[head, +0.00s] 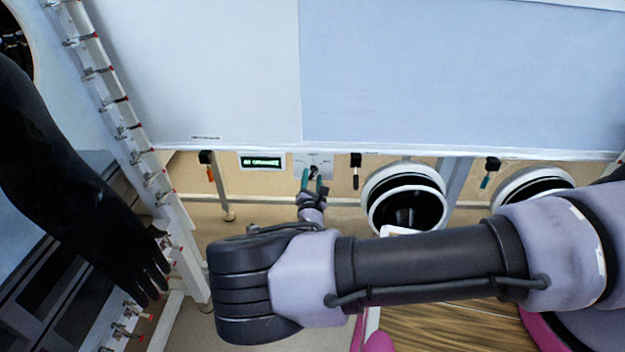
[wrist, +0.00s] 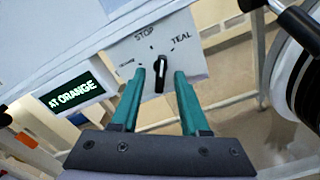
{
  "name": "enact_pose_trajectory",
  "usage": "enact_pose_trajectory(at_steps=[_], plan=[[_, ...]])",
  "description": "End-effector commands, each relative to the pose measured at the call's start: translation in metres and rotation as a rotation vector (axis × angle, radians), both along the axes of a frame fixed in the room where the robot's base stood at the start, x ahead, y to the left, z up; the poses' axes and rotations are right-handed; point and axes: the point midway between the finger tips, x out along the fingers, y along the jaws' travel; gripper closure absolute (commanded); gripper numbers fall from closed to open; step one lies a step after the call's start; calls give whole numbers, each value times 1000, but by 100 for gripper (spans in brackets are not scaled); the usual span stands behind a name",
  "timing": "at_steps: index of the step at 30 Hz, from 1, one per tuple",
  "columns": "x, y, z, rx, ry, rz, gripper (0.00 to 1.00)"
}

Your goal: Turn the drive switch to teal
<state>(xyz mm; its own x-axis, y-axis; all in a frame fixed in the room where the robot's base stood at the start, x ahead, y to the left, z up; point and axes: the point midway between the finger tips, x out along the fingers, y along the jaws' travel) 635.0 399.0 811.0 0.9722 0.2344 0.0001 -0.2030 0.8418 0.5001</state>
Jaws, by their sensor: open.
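The drive switch is a black knob (wrist: 161,74) with a white line, on a pale plate (wrist: 190,62) marked STOP at the top and TEAL at the right. A small label on the left is hard to read. The knob's line stands roughly upright in the wrist view. A display (wrist: 76,95) left of the plate reads AT ORANGE. My gripper (wrist: 160,73) is open, its teal fingers on either side of the knob in the picture; I cannot tell whether they touch it. In the head view my gripper (head: 312,177) is at the switch plate (head: 325,160).
An orange-tipped handle (head: 209,167) hangs left of the display, a black one (head: 355,171) right of the plate, and a teal-tipped one (head: 488,173) farther right. Round glove ports (head: 372,205) stand out at the right. A black glove (head: 75,205) hangs at the left.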

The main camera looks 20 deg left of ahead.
Motion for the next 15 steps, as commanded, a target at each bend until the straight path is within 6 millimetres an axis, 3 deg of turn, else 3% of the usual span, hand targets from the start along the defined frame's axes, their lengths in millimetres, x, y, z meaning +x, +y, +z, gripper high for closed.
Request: enact_pose_trajectory(at_steps=[5, 8, 9, 15], plan=[[0, 0, 0, 0, 0, 0, 55], [0, 0, 0, 0, 0, 0, 93], [0, 0, 0, 0, 0, 0, 100], [0, 0, 0, 3, 1, 0, 100]])
